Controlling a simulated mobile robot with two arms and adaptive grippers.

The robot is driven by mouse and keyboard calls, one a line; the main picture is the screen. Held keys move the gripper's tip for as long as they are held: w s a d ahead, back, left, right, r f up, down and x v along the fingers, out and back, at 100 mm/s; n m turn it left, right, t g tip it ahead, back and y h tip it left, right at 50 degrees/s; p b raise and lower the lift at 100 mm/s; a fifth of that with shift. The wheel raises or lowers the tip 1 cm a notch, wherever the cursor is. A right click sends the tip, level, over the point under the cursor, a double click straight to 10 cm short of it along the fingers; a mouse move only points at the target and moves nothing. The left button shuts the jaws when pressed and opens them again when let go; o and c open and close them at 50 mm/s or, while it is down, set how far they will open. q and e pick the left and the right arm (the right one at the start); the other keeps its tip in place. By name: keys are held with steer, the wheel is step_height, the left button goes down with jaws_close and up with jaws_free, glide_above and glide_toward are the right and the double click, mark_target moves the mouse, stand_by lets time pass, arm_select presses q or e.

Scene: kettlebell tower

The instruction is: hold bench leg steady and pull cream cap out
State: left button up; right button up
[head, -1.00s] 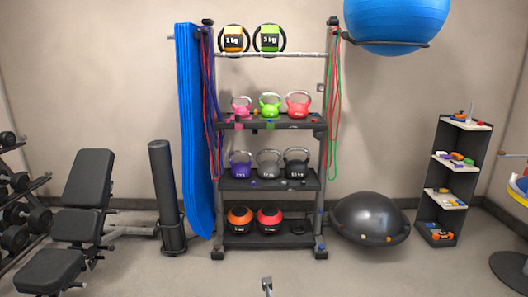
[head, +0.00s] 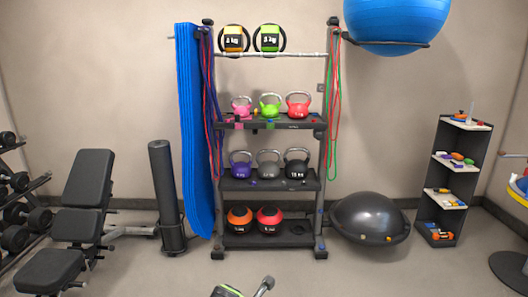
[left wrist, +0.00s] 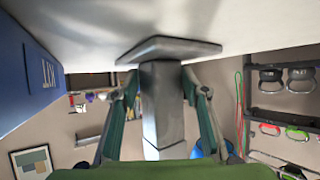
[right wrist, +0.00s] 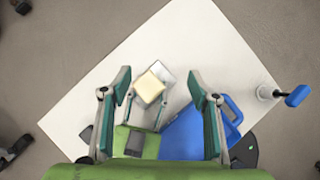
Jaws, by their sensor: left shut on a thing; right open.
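The bench leg (left wrist: 163,115) is a grey metal square post with a flat plate against a white surface (right wrist: 95,110). My left gripper (left wrist: 160,92) is shut on the post, one finger on each side. The cream cap (right wrist: 150,88) is a small block at the post's end in the right wrist view, with my left gripper's green and grey body just below it. My right gripper (right wrist: 165,75) is open and empty, with the cap between its spread fingers as seen from above. I cannot tell the height gap to the cap. The head view leaves out the leg and cap.
A blue case (right wrist: 195,132) lies on the white surface beside the leg. A blue-handled tool (right wrist: 285,95) is at the surface's right edge. The upper part of the white surface is clear. A kettlebell rack (head: 268,185) stands against the wall.

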arm_select(q)
steer(key=shift+s+a+f, duration=0.15)
steer(key=shift+s+f, duration=0.05)
steer(key=shift+f, duration=0.15)
arm_select(e)
steer(key=shift+a, duration=1.15)
steer(key=shift+f, duration=1.65)
steer(key=c, duration=1.4)
steer(key=shift+w+r, duration=0.1)
steer(key=shift+r, duration=0.65)
steer(key=shift+r, duration=2.3)
